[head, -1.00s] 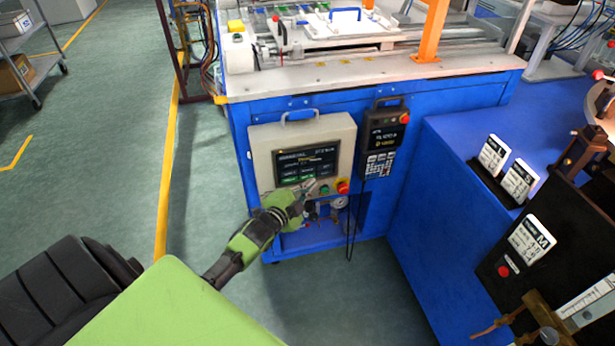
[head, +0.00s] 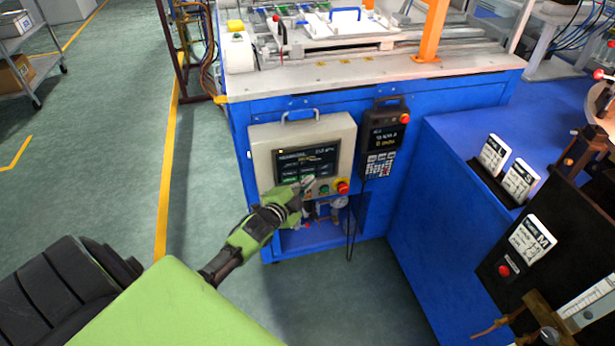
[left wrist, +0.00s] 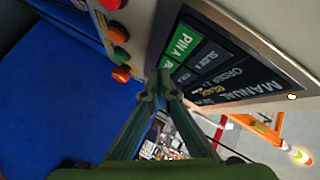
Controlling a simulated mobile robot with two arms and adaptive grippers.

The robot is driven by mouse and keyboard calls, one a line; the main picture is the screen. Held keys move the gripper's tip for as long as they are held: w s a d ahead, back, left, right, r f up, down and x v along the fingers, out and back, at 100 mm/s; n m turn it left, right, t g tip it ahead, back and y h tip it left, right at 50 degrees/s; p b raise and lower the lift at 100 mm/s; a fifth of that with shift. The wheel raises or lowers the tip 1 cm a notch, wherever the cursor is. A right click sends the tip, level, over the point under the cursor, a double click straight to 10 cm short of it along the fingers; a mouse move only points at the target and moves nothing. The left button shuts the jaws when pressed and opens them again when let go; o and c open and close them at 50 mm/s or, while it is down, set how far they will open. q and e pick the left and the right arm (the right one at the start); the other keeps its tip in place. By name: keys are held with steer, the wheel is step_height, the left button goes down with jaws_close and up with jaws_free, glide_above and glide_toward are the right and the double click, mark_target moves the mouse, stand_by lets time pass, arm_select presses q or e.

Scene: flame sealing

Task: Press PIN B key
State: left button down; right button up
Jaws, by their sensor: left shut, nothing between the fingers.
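A beige control panel (head: 258,158) with a dark touchscreen (head: 320,155) hangs on the front of the blue machine. In the left wrist view the screen (left wrist: 225,70) appears turned, with a green key marked PIN A (left wrist: 183,45). Beside it, a second green patch is partly covered by my fingertips, and its label cannot be read. My left gripper (head: 306,186) is shut and empty, with its tips at the lower edge of the screen. The fingertips (left wrist: 158,84) also show close to the screen in the left wrist view; contact cannot be told. My right gripper is not in view.
A red emergency button (head: 343,187) and a green button (head: 324,189) sit right of my fingertips. A dark handheld pendant (head: 384,137) hangs to the panel's right. A blue bench (head: 440,200) stands at the right.

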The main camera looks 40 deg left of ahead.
arm_select(q)
steer(key=shift+a, duration=0.1)
stand_by(0.5)
steer(key=shift+s+d+p, duration=0.45)
steer(key=shift+d, duration=0.1)
steer(key=s+d+p, duration=0.2)
steer(key=s+d, duration=0.1)
steer(key=d, duration=0.1)
steer(key=shift+s, duration=0.15)
steer(key=shift+a, duration=0.1)
stand_by(0.8)
